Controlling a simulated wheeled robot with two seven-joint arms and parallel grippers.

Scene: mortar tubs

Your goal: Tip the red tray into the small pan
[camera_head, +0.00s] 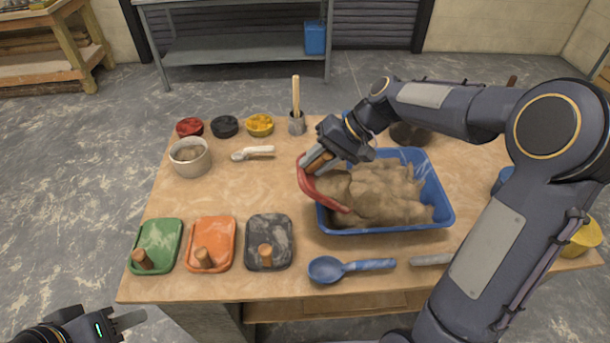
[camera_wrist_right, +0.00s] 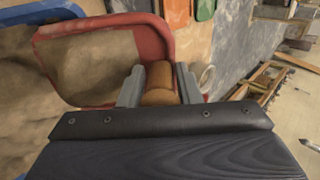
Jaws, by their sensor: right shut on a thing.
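The red tray (camera_head: 305,184) is over the left side of the blue tub (camera_head: 385,229), and brown sandy material shows within its rim. It is tilted in the head view. My right gripper (camera_head: 317,162) is shut on its wooden handle, and the handle sits between the fingers in the right wrist view (camera_wrist_right: 159,84). Whether the tray touches the heap in the tub is unclear. A small off-white round pan (camera_head: 188,166) with some brown material in it stands at the table's left. My left gripper (camera_head: 128,321) is low at the left, off the table; its finger gap is not clear.
Green (camera_head: 160,237), orange (camera_head: 212,235) and black (camera_head: 270,232) trays lie along the front left. A blue scoop (camera_head: 340,269) lies in front of the tub. A trowel (camera_head: 252,153), a brush pot (camera_head: 296,123) and small bowls stand behind. Bare tabletop lies between pan and tub.

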